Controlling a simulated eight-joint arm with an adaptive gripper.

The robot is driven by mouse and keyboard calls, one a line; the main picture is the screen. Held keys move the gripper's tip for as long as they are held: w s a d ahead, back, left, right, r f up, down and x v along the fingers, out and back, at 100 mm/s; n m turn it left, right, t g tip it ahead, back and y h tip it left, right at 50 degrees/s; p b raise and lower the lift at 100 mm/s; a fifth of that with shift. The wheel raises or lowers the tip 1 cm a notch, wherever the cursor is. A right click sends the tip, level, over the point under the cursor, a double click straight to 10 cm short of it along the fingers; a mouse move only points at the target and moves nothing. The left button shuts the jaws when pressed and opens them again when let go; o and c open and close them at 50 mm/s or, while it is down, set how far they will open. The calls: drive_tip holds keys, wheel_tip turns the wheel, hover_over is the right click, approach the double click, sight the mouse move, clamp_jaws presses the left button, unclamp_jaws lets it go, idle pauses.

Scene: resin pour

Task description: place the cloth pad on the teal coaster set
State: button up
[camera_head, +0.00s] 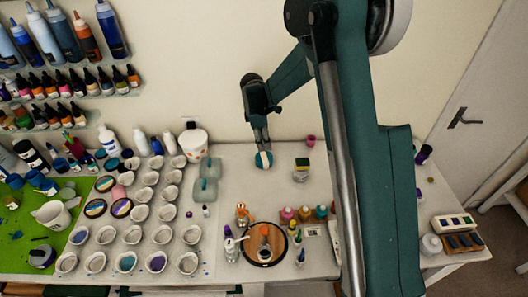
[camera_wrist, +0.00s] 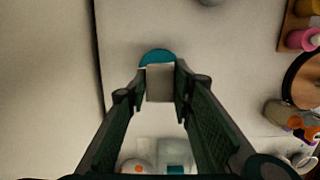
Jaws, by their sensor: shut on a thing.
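My gripper (camera_head: 262,146) points down over the back middle of the white table. In the wrist view its two fingers (camera_wrist: 159,82) are closed on the sides of a pale grey, square-edged cloth pad (camera_wrist: 160,84). The teal coaster set (camera_wrist: 155,56) is a round disc that shows just past the far edge of the pad, partly hidden by it. In the head view the coaster set (camera_head: 258,160) lies right under the fingertips. I cannot tell whether the pad touches it.
Many small cups (camera_head: 132,235) fill the left of the table. A round wooden tray (camera_head: 264,255) with bottles stands at the front. A green and yellow sponge block (camera_head: 301,168) is to the right. The table around the coaster set is mostly clear.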

sight(264, 157)
drive_tip(key=shift+f, duration=0.95)
drive_tip(key=shift+f+p, duration=0.3)
drive_tip(key=shift+f, duration=1.6)
drive_tip(key=shift+f, duration=0.2)
drive_tip(key=o, duration=0.8)
drive_tip(key=shift+r, duration=0.1)
drive_tip(key=shift+r, duration=0.2)
drive_tip(key=shift+a+r+b, duration=0.25)
drive_tip(key=shift+a+r, duration=0.05)
drive_tip(key=shift+r, duration=1.65)
drive_tip(key=shift+a+r+b, duration=0.2)
drive_tip(key=shift+a+r, duration=0.1)
drive_tip(key=shift+r, duration=1.65)
drive_tip(key=shift+a+r+b, duration=0.25)
drive_tip(key=shift+a+r, duration=0.05)
drive_tip(key=shift+r, duration=1.65)
